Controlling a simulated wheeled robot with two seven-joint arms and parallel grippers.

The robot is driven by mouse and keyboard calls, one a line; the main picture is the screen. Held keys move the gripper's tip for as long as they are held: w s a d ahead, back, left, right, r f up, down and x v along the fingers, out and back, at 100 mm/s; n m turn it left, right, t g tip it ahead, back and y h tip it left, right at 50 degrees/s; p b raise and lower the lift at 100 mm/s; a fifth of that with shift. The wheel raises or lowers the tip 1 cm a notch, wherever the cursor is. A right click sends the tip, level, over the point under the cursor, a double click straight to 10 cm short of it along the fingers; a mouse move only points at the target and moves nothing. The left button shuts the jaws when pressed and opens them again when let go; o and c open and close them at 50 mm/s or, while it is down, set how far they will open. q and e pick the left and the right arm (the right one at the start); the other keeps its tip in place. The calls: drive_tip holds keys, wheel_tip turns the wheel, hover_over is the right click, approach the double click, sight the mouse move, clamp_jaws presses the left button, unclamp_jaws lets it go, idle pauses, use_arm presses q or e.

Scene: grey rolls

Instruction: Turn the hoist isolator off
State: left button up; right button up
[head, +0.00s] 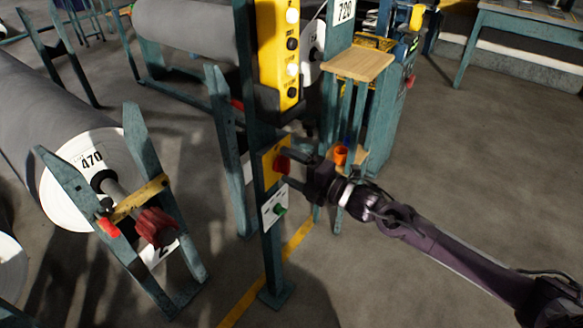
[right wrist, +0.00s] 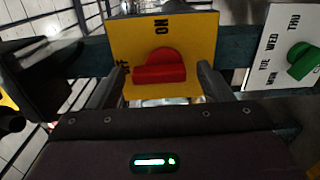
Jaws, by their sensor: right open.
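The isolator is a yellow plate (head: 268,172) with a red knob (head: 283,164) on a dark green post. In the right wrist view the yellow plate (right wrist: 195,35) shows "ON" above the red knob (right wrist: 160,72) and partly hidden "OFF" lettering at its left. The knob's bar lies level there, its left end near that lettering. I cannot tell which end is the pointer. My right gripper (head: 284,167) is open, its fingers on either side of the knob; contact is not clear. The right gripper's fingers also show in the wrist view (right wrist: 158,88). My left gripper is not in view.
A white plate (head: 267,210) with a green knob (head: 280,209) sits just below. A yellow button box (head: 272,50) hangs above on the post (head: 270,255). A wooden-topped stand (head: 358,64) is behind right. A grey roll (head: 50,120) stands left. Floor at right is clear.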

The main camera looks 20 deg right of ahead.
drive_tip(key=v, duration=0.7)
drive_tip(key=shift+s+d, duration=0.25)
drive_tip(key=shift+s, duration=0.1)
